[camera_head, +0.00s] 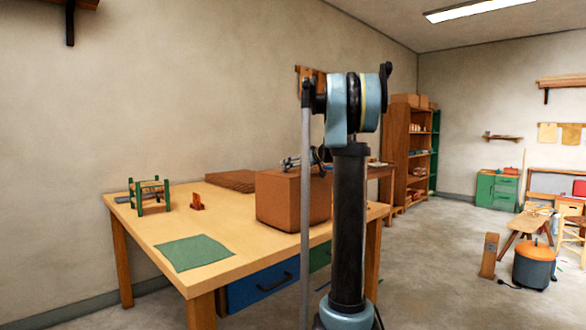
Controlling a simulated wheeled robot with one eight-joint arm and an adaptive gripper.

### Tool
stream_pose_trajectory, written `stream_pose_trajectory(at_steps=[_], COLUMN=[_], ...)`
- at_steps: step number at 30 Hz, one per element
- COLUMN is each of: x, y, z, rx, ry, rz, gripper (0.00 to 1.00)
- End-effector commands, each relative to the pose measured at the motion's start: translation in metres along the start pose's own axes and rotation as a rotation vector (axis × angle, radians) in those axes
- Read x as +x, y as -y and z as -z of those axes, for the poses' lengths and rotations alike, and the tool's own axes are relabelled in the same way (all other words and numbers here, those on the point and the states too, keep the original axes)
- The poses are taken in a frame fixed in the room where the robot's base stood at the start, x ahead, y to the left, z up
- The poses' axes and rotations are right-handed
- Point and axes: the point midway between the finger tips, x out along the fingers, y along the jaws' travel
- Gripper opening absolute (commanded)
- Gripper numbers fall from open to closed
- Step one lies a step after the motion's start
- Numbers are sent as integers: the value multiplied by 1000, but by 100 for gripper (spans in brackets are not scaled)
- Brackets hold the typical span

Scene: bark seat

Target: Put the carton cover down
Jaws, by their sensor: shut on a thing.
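A brown box-shaped thing, which I take to be the carton cover (285,203), is at the right part of the wooden table (140,217). Its right side is partly hidden by my arm. My gripper (298,164) is at its top edge and shut on it, though the fingertips are small and partly hidden behind my arm. I cannot tell whether its underside touches the tabletop, nor whether anything is under it.
A green cloth (193,252) lies at the table's front. A small green frame (150,194), an orange item (197,202) and a flat brown stack (231,179) stand behind it. Bare tabletop lies between them. Shelves (405,150) stand beyond.

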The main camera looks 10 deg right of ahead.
Motion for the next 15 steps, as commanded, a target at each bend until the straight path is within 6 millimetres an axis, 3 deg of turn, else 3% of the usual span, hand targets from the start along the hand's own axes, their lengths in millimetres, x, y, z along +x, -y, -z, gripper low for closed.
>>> stream_pose_trajectory(at_steps=[11,12,15], x=[3,3,3], y=[1,1,1], z=[-6,-6,-6], rx=[0,-1,-1], ry=[0,0,0], rz=[1,1,1], gripper=[27,100,100])
